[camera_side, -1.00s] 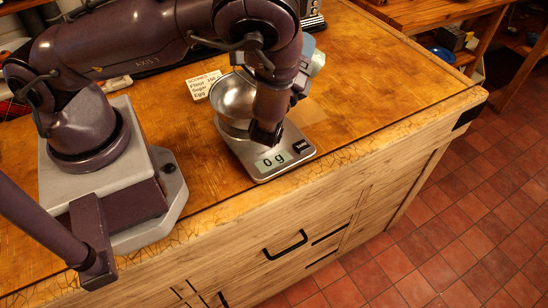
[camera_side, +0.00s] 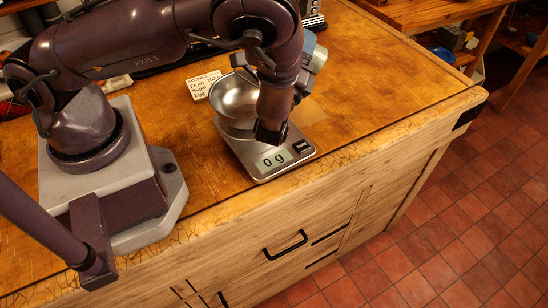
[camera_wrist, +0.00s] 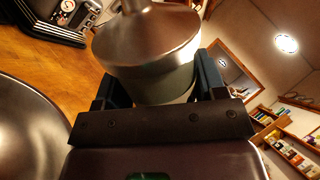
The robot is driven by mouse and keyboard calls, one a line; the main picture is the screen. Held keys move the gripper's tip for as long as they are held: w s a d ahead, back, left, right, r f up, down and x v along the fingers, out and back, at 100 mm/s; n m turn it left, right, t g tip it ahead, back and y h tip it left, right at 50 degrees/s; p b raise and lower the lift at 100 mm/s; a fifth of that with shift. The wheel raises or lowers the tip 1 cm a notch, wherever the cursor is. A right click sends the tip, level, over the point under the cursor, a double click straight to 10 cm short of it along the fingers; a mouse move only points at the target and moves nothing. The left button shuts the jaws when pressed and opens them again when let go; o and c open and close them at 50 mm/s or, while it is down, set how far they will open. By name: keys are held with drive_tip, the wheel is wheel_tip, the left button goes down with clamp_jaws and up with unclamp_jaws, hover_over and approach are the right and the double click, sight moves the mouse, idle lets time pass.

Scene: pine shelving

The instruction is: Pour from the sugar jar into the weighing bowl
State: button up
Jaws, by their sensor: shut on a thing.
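The weighing bowl (camera_side: 236,98), shiny metal, stands on a scale (camera_side: 283,146) whose display reads 0 g. Its dark curved edge also shows at the left of the wrist view (camera_wrist: 28,130). My gripper (camera_wrist: 155,80) is shut on the sugar jar (camera_wrist: 148,36), which has a metal conical top and a grey-green body between the two dark fingers. The jar looks tilted relative to the room. In the side view, only a pale part of the jar (camera_side: 319,60) shows behind my arm, to the right of the bowl. No sugar is visible.
A metal appliance (camera_side: 312,14) is at the back. The worktop to the right is clear. The scale sits near the front edge.

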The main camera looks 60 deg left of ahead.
drive_tip(key=shift+w+d+r+n+g+y, duration=0.1)
drive_tip(key=shift+r+n+g+y, duration=0.25)
drive_tip(key=shift+n, duration=0.55)
drive_tip(key=shift+w+d+r+n+g+y, duration=0.15)
drive_tip(key=shift+r+n+y, duration=0.3)
drive_tip(key=shift+n, duration=0.45)
idle(0.6)
drive_tip(key=shift+r+n+g+y, duration=0.4)
drive_tip(key=shift+n+g+y, duration=0.15)
drive_tip(key=shift+n, duration=0.55)
drive_tip(key=shift+r+n+g+y, duration=0.45)
drive_tip(key=shift+n+g, duration=0.1)
drive_tip(key=shift+n, duration=0.55)
idle(3.4)
